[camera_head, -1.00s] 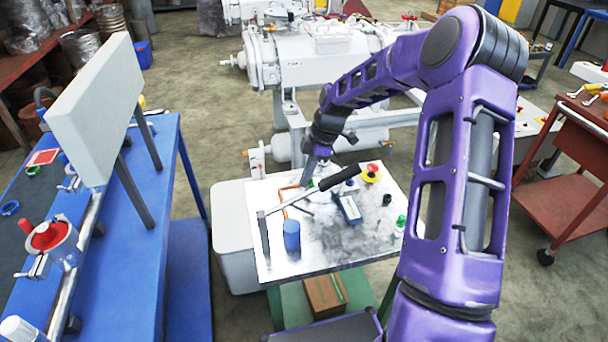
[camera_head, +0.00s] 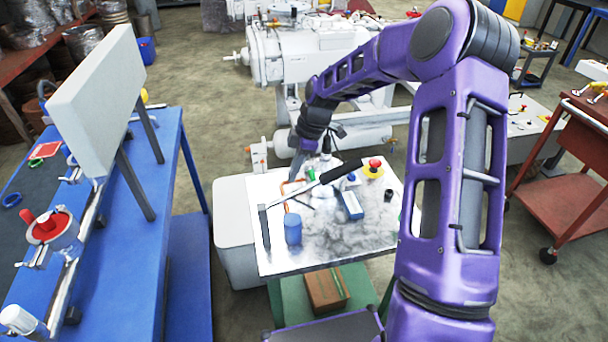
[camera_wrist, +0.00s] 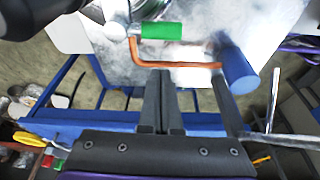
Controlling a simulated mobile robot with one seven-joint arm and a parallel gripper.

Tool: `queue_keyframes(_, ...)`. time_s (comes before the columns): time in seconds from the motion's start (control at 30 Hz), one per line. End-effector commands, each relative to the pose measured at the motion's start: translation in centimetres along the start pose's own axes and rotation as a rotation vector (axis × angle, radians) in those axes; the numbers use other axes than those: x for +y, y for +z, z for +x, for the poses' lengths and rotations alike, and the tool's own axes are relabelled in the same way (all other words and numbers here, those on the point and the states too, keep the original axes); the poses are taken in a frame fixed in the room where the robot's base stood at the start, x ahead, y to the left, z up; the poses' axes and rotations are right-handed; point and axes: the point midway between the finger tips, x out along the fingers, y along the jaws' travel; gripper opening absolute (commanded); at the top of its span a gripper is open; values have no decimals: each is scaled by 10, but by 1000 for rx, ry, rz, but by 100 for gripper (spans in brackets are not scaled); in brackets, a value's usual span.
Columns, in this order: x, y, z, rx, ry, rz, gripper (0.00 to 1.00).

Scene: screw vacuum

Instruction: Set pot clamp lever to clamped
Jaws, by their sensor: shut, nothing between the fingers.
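A long silver lever with a black grip (camera_head: 341,172) slants over the metal-topped table (camera_head: 340,238) from a grey upright at its left edge. A green handle (camera_wrist: 161,31) sits beside a bent copper-coloured pipe (camera_wrist: 180,64) in the wrist view. I cannot tell for certain which part is the pot clamp lever. My gripper (camera_wrist: 162,75) is shut and empty, its fingertips just short of the pipe and below the green handle in that view. In the head view my gripper (camera_head: 296,172) is low over the table's back left, behind the silver lever.
A blue cylinder (camera_head: 293,230) stands at the table's left front; it also shows in the wrist view (camera_wrist: 240,68). A blue and grey device (camera_head: 351,206) and a red-and-yellow button (camera_head: 374,168) lie to the right. A blue bench (camera_head: 165,180) stands at left. The table's front is clear.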

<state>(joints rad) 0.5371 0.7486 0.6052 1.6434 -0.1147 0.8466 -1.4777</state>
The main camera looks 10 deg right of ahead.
Motion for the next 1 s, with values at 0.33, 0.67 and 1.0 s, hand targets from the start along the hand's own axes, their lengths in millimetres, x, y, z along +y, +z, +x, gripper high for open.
queue_keyframes(0.33, 2, 2, -74, -1, 6, 3, 0)
queue_keyframes(0.67, 2, 2, -87, -1, 4, 2, 0)
queue_keyframes(1.0, 8, -1, -88, -44, 26, -15, 0)
